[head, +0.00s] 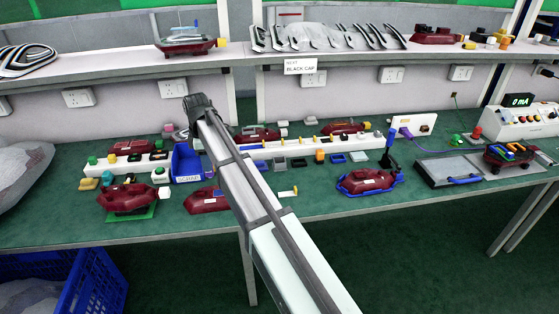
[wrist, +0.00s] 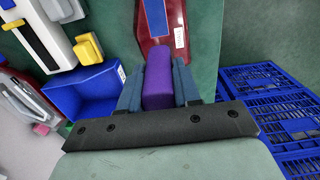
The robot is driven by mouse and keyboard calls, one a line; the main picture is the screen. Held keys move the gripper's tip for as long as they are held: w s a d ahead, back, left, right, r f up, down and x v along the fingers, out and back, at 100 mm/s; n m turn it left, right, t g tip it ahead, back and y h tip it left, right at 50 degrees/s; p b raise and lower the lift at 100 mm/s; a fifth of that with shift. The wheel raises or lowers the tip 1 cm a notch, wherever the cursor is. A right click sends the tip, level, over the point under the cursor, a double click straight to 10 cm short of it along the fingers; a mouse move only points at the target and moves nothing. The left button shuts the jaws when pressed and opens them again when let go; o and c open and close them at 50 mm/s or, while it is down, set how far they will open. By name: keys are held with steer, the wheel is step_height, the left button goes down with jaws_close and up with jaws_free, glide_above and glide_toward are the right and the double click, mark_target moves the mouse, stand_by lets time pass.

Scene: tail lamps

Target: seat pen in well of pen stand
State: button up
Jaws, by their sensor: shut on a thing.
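My gripper (wrist: 157,88) shows in the wrist view with two teal fingers shut on a purple block-like thing (wrist: 158,75). It is held upright in the picture between the fingers, and its lower end is hidden. I cannot tell for sure that it is the pen. In the head view my arm hides the fingers and what they hold. A dark upright thing (head: 388,148) stands at the back right of the bench beside a red lamp. It may be the pen stand, but it is too small to tell, and no well can be made out.
A blue bin (head: 187,164) stands left of my arm; it also shows in the wrist view (wrist: 85,98). Red lamps lie along the bench, one (head: 368,181) right of my arm. A grey tray (head: 445,170) lies at right. A blue crate (head: 75,285) is below the bench.

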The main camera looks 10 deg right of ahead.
steer(key=w+d, duration=0.7)
steer(key=d, duration=0.6)
steer(key=w+d, duration=0.8)
steer(key=d, duration=0.6)
steer(key=shift+f, duration=0.15)
steer(key=shift+f, duration=2.7)
steer(key=shift+f, duration=0.4)
